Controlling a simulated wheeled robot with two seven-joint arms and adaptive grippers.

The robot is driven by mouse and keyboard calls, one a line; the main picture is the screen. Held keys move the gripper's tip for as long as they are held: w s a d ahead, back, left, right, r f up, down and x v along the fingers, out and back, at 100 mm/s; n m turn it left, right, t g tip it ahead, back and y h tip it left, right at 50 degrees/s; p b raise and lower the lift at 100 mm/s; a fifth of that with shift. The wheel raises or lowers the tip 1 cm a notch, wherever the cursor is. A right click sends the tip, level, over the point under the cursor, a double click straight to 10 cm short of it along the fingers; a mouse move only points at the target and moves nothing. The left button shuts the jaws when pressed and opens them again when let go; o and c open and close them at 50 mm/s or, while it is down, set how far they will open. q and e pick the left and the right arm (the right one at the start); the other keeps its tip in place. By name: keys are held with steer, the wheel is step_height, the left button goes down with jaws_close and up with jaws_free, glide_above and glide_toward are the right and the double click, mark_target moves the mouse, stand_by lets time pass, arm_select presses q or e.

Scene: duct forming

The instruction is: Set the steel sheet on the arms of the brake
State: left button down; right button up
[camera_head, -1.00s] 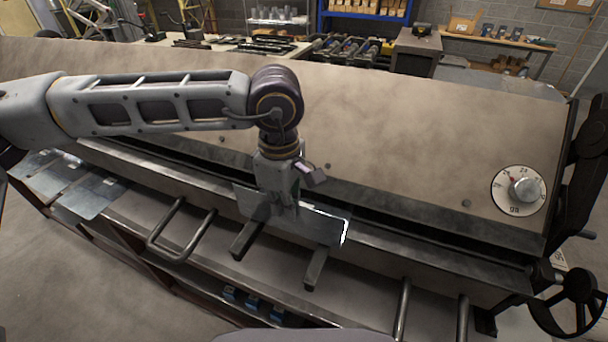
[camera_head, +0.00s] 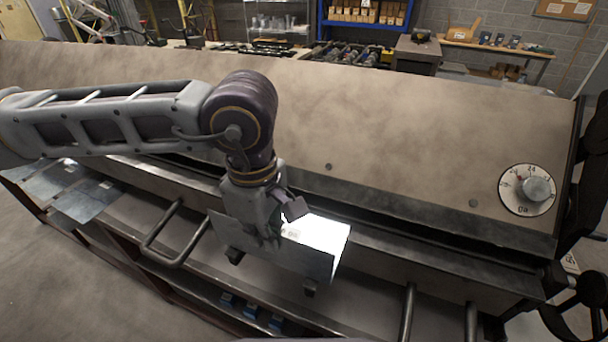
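The steel sheet (camera_head: 293,258) is in the middle of the head view, in front of the brake's long jaw. It looks bent: one face is brightly lit, and a darker face slopes down toward me. The brake's two short arms show only as dark ends below the sheet's lower edge, the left arm (camera_head: 234,257) and the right arm (camera_head: 309,289). I cannot tell whether the sheet touches them. My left gripper (camera_head: 265,238) points down at the sheet's left part and appears shut on it; its fingertips are partly hard to see. My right gripper is out of view.
The brake's wide sloping top (camera_head: 400,130) fills the area behind. A gauge dial (camera_head: 527,189) and handwheel (camera_head: 580,315) are at the right. A bar handle (camera_head: 175,238) sticks out left of the sheet. Flat sheets (camera_head: 85,195) lie at the far left.

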steer(key=shift+w+d+f, duration=0.1)
steer(key=shift+d+f, duration=0.05)
steer(key=shift+d, duration=0.6)
